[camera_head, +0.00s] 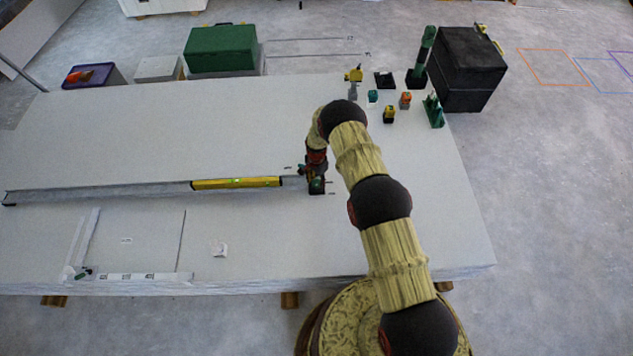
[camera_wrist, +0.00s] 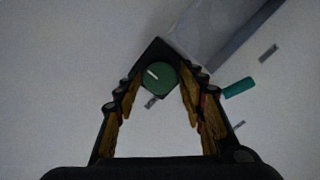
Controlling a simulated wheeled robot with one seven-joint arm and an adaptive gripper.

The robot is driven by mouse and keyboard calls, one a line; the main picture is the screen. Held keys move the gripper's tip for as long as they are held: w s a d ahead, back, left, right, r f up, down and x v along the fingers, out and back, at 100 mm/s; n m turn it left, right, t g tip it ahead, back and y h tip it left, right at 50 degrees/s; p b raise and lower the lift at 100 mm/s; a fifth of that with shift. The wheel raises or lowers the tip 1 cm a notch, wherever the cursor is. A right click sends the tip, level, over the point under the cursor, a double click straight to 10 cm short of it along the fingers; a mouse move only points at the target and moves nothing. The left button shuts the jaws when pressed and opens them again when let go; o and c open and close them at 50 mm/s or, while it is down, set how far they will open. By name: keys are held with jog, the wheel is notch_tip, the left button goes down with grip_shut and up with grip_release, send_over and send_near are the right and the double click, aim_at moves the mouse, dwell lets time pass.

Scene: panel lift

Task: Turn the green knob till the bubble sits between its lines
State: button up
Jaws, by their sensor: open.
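The green knob (camera_wrist: 158,78) is round with a white line on its face and sits on a black block (camera_wrist: 152,52). In the head view the knob (camera_head: 316,184) shows below my gripper (camera_head: 316,168). In the wrist view my gripper (camera_wrist: 160,88) is open, with one finger to the left and one to the right of the knob. Gaps show beside the knob; whether either finger touches it I cannot tell. A yellow spirit level (camera_head: 236,184) lies along a grey rail left of the knob, with a small bright green vial. Its bubble and lines are too small to read.
The rail (camera_head: 100,190) runs left across the large white panel (camera_head: 150,130). A green piece (camera_wrist: 239,87) lies right of my gripper in the wrist view. Several small blocks and a green post (camera_head: 424,52) stand at the back right, beside a black case (camera_head: 466,75).

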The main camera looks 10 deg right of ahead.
jog(key=shift+c, duration=0.9)
jog(key=c, duration=0.7)
jog(key=shift+n, duration=0.3)
jog(key=n+b, duration=0.1)
jog(key=n, duration=0.2)
jog(key=shift+b, duration=0.35)
jog(key=shift+n+b, duration=0.55)
jog(key=shift+n, duration=1.45)
jog(key=o, duration=0.9)
